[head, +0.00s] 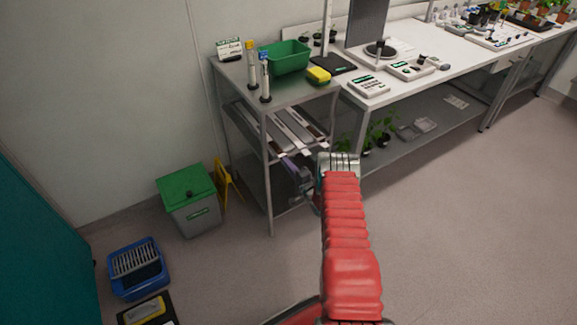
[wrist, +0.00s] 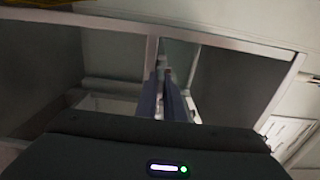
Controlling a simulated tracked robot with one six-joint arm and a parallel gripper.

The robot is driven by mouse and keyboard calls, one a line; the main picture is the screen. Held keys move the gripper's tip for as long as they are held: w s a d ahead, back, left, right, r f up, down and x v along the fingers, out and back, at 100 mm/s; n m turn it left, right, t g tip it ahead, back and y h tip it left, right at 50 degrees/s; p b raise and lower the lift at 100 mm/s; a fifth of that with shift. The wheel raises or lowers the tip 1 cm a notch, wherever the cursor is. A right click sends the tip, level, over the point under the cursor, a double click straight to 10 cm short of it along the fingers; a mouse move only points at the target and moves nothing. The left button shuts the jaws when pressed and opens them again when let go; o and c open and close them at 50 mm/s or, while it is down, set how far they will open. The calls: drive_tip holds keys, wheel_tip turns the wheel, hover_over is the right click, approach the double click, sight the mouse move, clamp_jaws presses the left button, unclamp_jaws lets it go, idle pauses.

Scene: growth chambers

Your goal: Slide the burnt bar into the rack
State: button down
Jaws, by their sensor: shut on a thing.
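The rack (head: 270,170) is the grey metal stand at the left end of the bench in the head view. Several long bars (head: 298,124) lie side by side on its middle level, with pale near ends. My gripper (head: 293,166) is at the rack's open front, at the near end of the leftmost bar (head: 262,131), which seems to be the burnt bar. In the wrist view my gripper's fingers (wrist: 164,98) are close together, shut on a narrow thing between the rack's frame parts. Burn marks cannot be made out, and the fingers hide the bar's held end.
The rack's top holds a green bin (head: 285,57), a yellow sponge (head: 318,76) and two upright tubes. A lidded grey bin (head: 190,207) and a yellow folding sign (head: 228,188) stand left of the rack. A blue crate (head: 138,269) is farther left. The right floor is clear.

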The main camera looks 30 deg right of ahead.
drive_tip(key=shift+w, duration=0.45)
drive_tip(key=c, duration=1.8)
unclamp_jaws()
drive_tip(key=shift+s, duration=0.1)
drive_tip(key=s, duration=0.8)
drive_tip(key=shift+s, duration=0.4)
drive_tip(key=shift+d+m, duration=0.1)
drive_tip(key=shift+m, duration=0.2)
